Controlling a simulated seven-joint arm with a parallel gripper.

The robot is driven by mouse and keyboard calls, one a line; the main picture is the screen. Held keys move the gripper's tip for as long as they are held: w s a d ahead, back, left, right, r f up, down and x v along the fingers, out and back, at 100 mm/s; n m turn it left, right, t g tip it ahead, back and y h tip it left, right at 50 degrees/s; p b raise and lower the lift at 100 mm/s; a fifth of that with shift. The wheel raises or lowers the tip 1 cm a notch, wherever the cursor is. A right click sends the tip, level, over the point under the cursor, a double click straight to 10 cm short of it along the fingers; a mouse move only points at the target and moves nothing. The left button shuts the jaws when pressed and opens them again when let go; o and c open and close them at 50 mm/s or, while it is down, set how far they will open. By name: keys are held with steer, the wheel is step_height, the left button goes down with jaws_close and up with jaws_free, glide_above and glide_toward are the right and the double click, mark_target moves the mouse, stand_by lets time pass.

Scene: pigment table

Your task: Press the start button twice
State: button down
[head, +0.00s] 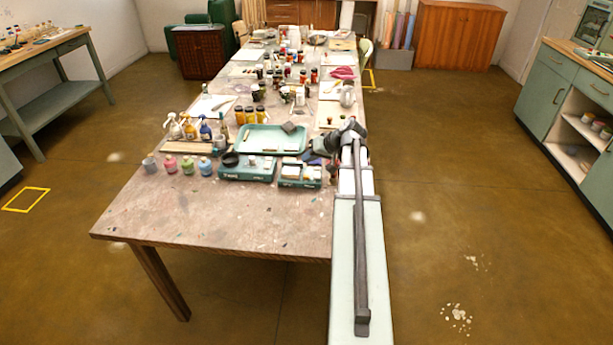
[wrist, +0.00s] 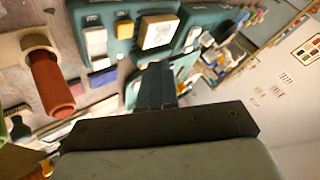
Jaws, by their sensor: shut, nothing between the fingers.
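I cannot make out the start button for certain in either view. In the head view, a teal unit (head: 247,175) with lettering on its front and a dark round dish on top stands at the near part of the table. A smaller teal box (head: 300,184) holding pale blocks stands to its right. My gripper (wrist: 157,78) is shut and empty in the wrist view, its dark fingertips close to teal casework; contact cannot be told. In the head view its dark end is over the table's right edge, beyond the teal box, with the fingertips hard to make out.
A teal tray (head: 245,149) lies behind the unit. Small coloured pots (head: 188,167) stand to its left, with bottles behind. A reddish-brown cylinder (wrist: 52,82) shows at left in the wrist view. The front of the table (head: 215,220) is clear.

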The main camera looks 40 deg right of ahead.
steer(key=shift+f, duration=1.95)
steer(key=shift+f, duration=0.15)
stand_by(0.6)
steer(key=shift+f, duration=0.3)
steer(key=shift+f, duration=0.45)
stand_by(0.8)
steer(key=shift+r, duration=0.9)
steer(key=shift+r, duration=2.5)
